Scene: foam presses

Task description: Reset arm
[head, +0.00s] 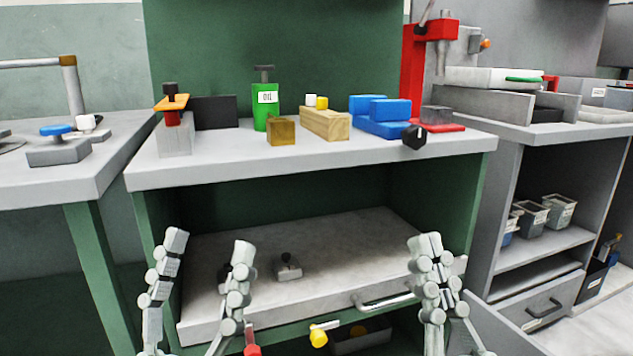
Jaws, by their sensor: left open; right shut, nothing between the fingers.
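My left gripper (207,248) is at the lower left of the head view, its two fingers wide apart with nothing between them. My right gripper (426,245) is at the lower right, its fingers together and empty. Both grippers point upward in the picture, in front of the green workbench and its grey lower shelf (345,235). The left gripper overlaps the shelf's left part in the view. The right gripper overlaps the shelf's right end, near a metal handle (385,302). Neither gripper visibly holds anything.
A small grey object (287,267) sits on the shelf. Grey shelving with bins (533,217) stands right.

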